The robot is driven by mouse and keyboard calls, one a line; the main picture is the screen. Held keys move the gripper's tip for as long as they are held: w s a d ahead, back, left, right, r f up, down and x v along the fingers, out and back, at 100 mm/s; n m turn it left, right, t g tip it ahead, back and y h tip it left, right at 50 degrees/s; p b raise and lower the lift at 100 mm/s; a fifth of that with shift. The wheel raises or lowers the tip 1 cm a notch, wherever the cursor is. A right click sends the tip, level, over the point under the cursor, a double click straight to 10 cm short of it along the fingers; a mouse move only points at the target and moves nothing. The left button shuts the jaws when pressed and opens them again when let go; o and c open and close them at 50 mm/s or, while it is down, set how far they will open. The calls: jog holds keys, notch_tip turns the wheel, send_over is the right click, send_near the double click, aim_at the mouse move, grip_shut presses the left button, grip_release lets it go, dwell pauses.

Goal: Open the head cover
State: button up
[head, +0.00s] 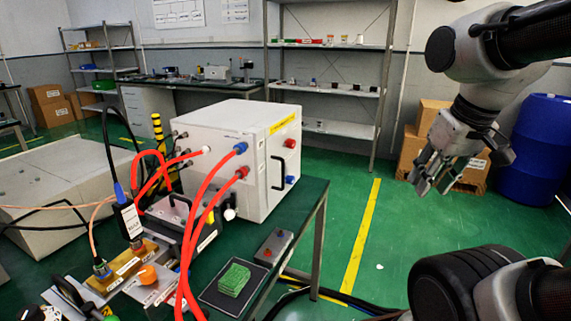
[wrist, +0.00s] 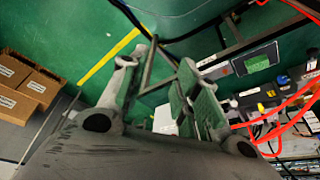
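I cannot tell for sure which part is the head cover. A brass-coloured block (head: 122,268) with white labels and cable connectors lies at the front left of the bench. An orange knob (head: 148,275) stands beside it. A white cabinet (head: 225,150) with a black handle (head: 279,172) on its right face stands behind, with red hoses (head: 203,205) on its front ports. My gripper (head: 430,184) hangs in the air at the right, well apart from the bench. It is open and empty; in the wrist view its fingers (wrist: 160,75) are spread over the floor.
A black tray with a green block (head: 234,279) and a grey switch box (head: 273,247) sit near the bench's right edge. Cardboard boxes (head: 402,155) and a blue drum (head: 535,150) stand behind my gripper. Green floor with a yellow line (head: 360,235) is clear between.

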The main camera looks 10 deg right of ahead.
notch_tip(320, 180, down, 10)
jog(key=w+a+m+g+y, duration=0.1)
jog(key=a+m+g+y, duration=0.15)
jog(key=g, duration=0.25)
jog(key=a+f+m+g+y, duration=0.2)
jog(key=a+f+m+y, duration=0.2)
jog(key=a, duration=0.1)
jog(key=m+t+y, duration=0.6)
jog(key=m+t, duration=1)
jog(key=m, duration=0.5)
send_over(283, 188)
jog(key=shift+w+f+n, duration=0.15)
jog(key=shift+w+n, duration=0.1)
jog(key=shift+w, duration=0.05)
